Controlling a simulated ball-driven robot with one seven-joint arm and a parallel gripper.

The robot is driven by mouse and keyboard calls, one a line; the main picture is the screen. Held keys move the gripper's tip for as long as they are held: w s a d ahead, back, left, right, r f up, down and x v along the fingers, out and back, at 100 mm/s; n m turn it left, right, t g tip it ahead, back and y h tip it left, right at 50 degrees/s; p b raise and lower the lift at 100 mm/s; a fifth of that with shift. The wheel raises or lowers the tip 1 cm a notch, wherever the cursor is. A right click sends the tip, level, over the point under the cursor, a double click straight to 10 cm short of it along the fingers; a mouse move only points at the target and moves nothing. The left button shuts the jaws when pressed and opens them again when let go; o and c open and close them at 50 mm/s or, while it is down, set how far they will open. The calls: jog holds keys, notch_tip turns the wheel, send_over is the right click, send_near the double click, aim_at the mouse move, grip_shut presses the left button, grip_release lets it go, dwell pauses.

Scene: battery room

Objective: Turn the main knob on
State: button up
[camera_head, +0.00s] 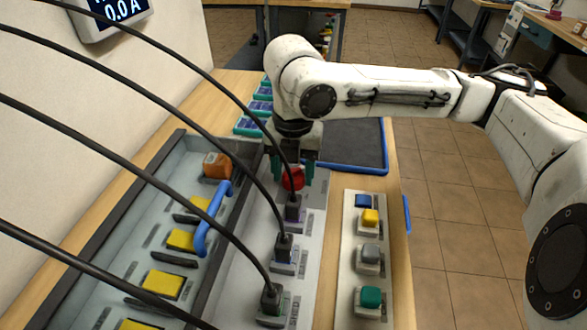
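The red knob (293,178), which looks like the main knob, sits on the grey panel (235,285) at the far end of a row of plugged-in black connectors. My gripper (293,171) points down at it from above. Its two teal fingers stand on either side of the knob, one left and one right. Whether the fingers touch the knob cannot be told. A black cable crosses close in front of the gripper and hides part of it. The direction the knob points is not clear.
Black cables arch from the left down to connectors (284,247) in front of the knob. A tray with yellow blocks and a blue handle (211,222) lies left. A button box (359,278) stands right. A blue-edged dark mat (345,146) lies behind.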

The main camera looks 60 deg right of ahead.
jog(key=c, duration=0.6)
jog(key=shift+c, duration=0.2)
jog(key=m+p, duration=0.2)
jog(key=m, duration=0.1)
jog(key=shift+r+m, duration=0.1)
jog(key=shift+m, duration=0.3)
jog(key=m+p, duration=0.2)
jog(key=m, duration=0.3)
jog(key=shift+m, duration=0.3)
jog(key=m+p, duration=0.3)
jog(key=m, duration=0.2)
jog(key=shift+r, duration=0.1)
jog(key=shift+m+p, duration=1.45)
jog(key=shift+m, duration=0.35)
